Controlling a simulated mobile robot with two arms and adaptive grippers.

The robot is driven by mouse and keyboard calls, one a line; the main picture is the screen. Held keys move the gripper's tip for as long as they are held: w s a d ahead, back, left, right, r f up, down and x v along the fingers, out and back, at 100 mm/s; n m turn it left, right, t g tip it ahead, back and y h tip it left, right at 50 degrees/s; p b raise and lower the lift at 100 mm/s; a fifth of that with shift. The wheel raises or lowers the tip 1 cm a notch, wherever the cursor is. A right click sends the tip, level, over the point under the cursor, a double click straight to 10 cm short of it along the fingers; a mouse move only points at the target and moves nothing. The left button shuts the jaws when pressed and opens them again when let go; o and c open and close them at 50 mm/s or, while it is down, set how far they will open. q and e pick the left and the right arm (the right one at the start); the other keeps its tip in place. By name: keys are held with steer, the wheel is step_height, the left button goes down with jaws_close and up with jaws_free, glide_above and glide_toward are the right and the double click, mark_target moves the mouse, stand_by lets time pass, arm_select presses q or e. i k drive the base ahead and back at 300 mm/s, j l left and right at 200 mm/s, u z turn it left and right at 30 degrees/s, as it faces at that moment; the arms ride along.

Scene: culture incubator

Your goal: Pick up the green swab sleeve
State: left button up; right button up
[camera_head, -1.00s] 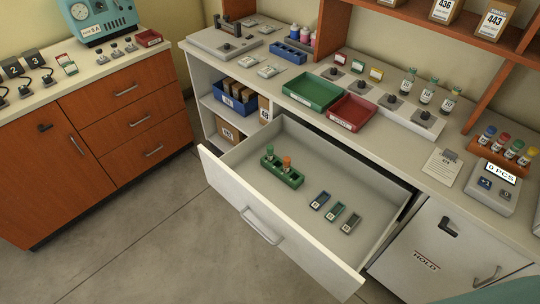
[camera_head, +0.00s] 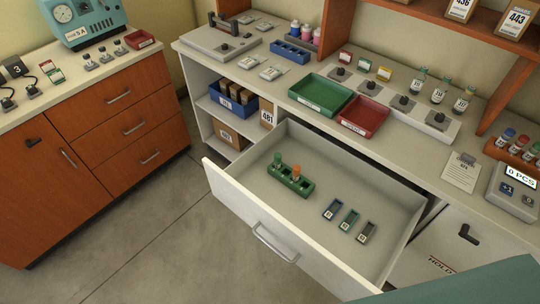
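An open white drawer (camera_head: 228,199) holds three small flat sleeve-like pieces lying in a slanting row. A green rack (camera_head: 291,181) in the same drawer holds an upright green-topped piece (camera_head: 277,160) and an orange-topped piece (camera_head: 296,171). Neither of my grippers is in view.
A green tray (camera_head: 320,94) and a red tray (camera_head: 363,117) sit on the counter behind the drawer. The drawer's front handle (camera_head: 274,245) sticks out over clear floor. A teal shape (camera_head: 470,285) covers the lower right corner.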

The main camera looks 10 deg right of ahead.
mark_target(277, 165)
steer(key=i+j, duration=0.2)
steer(key=i+j+z, duration=0.15)
steer(key=j, duration=0.3)
steer(key=i+j, duration=0.2)
steer(key=i+j+z, duration=0.15)
steer(key=j, duration=0.3)
steer(key=i+j, duration=0.2)
steer(key=j, duration=0.15)
steer(key=i+j+z, duration=0.15)
steer(key=j, duration=0.2)
